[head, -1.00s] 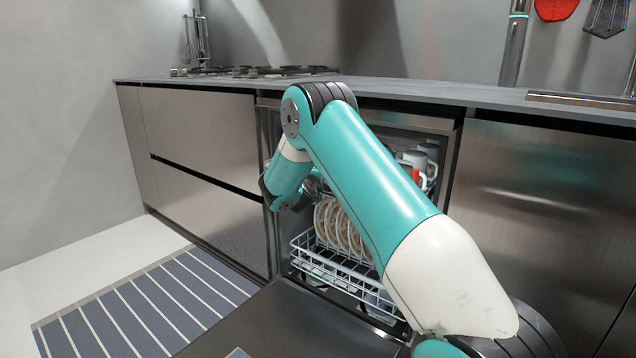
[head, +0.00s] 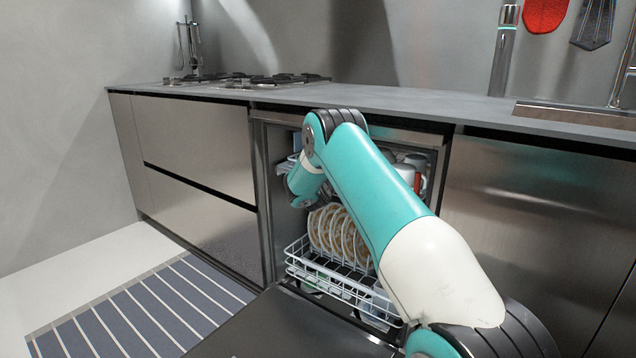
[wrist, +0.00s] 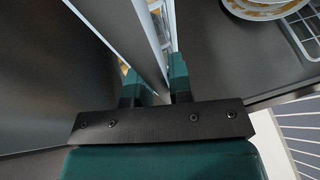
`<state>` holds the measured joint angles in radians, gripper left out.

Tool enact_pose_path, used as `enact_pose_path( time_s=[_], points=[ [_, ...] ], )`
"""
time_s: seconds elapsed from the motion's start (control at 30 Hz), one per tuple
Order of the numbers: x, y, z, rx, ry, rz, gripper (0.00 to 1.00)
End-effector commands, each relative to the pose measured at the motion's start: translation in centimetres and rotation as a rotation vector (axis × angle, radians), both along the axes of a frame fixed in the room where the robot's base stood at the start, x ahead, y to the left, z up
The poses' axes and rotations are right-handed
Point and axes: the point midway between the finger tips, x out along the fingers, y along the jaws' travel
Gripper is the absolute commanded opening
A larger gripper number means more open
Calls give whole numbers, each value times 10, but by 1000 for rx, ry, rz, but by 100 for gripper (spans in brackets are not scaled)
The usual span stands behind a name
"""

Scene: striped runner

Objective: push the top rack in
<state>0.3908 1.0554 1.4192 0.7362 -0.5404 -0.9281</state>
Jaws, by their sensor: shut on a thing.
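The top rack (head: 287,168) is inside the open dishwasher, with cups and mugs (head: 413,172) on it. Its left front corner shows; my arm hides much of the rest. In the wrist view a long grey strip, which looks like the front edge of the top rack (wrist: 133,32), runs between the two teal fingers. My gripper (wrist: 157,78) is shut on it. In the head view my wrist is in the upper left of the dishwasher opening, and the fingers cannot be made out.
The lower rack (head: 340,283) holds several plates (head: 335,232) and sticks out over the lowered dishwasher door (head: 285,325). The dark counter (head: 420,103) runs above. A striped runner (head: 140,310) lies on the floor at left.

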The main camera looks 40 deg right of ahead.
Motion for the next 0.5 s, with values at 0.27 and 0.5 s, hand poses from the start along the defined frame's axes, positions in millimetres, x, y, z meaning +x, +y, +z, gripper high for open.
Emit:
enact_pose_path(
  time_s=[0.27,0.5],
  points=[
    [1,-9,0,-2,-1,2,0],
    [0,-11,1,-4,-2,-1,30]
  ],
)
